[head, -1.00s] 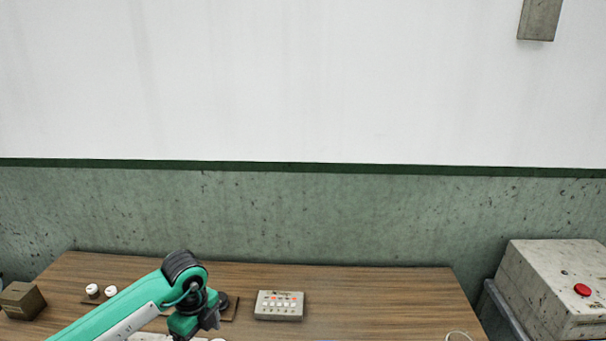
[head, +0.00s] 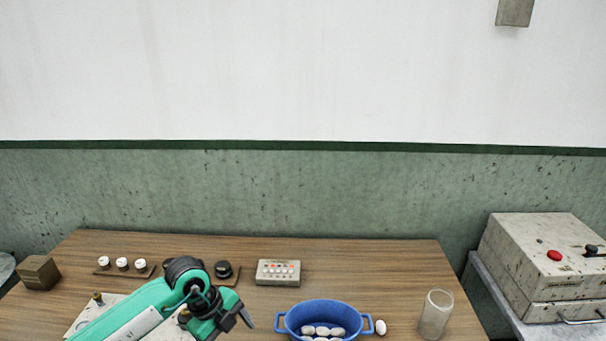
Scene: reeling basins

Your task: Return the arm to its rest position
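My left arm comes in from the lower left, bent at a dark joint. Its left gripper (head: 239,322) hangs near the bottom edge, left of the blue basin, with its fingertips apart and nothing seen between them. My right gripper is not in view.
A blue basin (head: 286,319) with several pale cocoons stands on the wooden table (head: 375,275). One cocoon (head: 380,327) lies beside it, near a glass jar (head: 435,313). A control box (head: 278,272), white knobs (head: 122,264) and a brown block (head: 39,272) stand further back. A machine with a red button (head: 554,255) is at right.

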